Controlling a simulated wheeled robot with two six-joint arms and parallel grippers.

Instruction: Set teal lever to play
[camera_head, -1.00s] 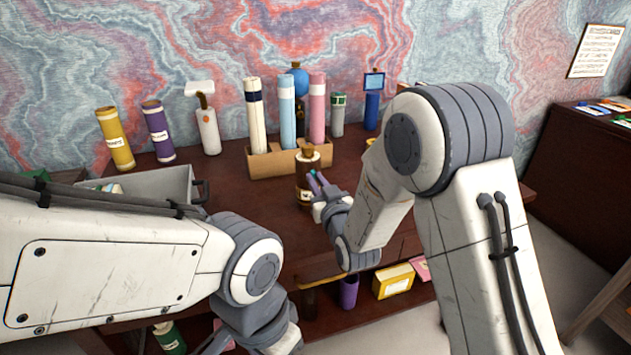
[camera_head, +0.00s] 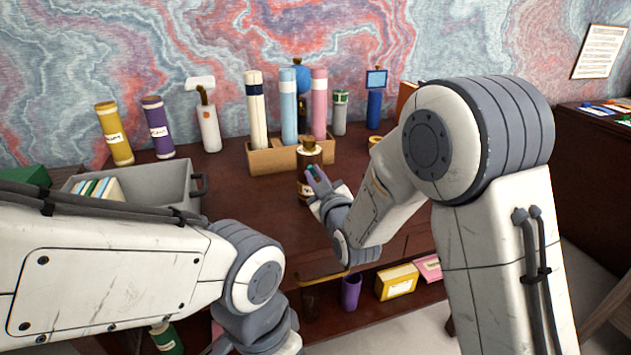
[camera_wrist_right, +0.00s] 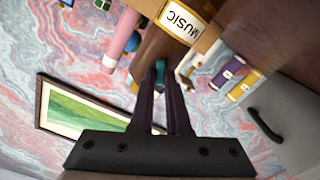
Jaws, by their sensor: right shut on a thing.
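A brown cylinder (camera_head: 309,153) with a cream band and a dark top stands on the desk in front of the cardboard holder. In the right wrist view its label (camera_wrist_right: 183,20) reads "MUSIC". A small teal lever (camera_wrist_right: 160,68) shows between my right fingertips, in front of the cylinder. My right gripper (camera_head: 312,174) is shut on the teal lever; it also shows in the right wrist view (camera_wrist_right: 160,75). The fingers hide part of the lever and the cylinder. My left arm comes in at the lower left; its fingers are out of view.
Behind the cylinder stands a cardboard holder (camera_head: 270,160) with white, blue and pink tubes. Yellow (camera_head: 115,135) and purple (camera_head: 157,128) tubes stand at the back left. A grey bin (camera_head: 150,186) is at the left. The desk top (camera_head: 255,205) between is clear.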

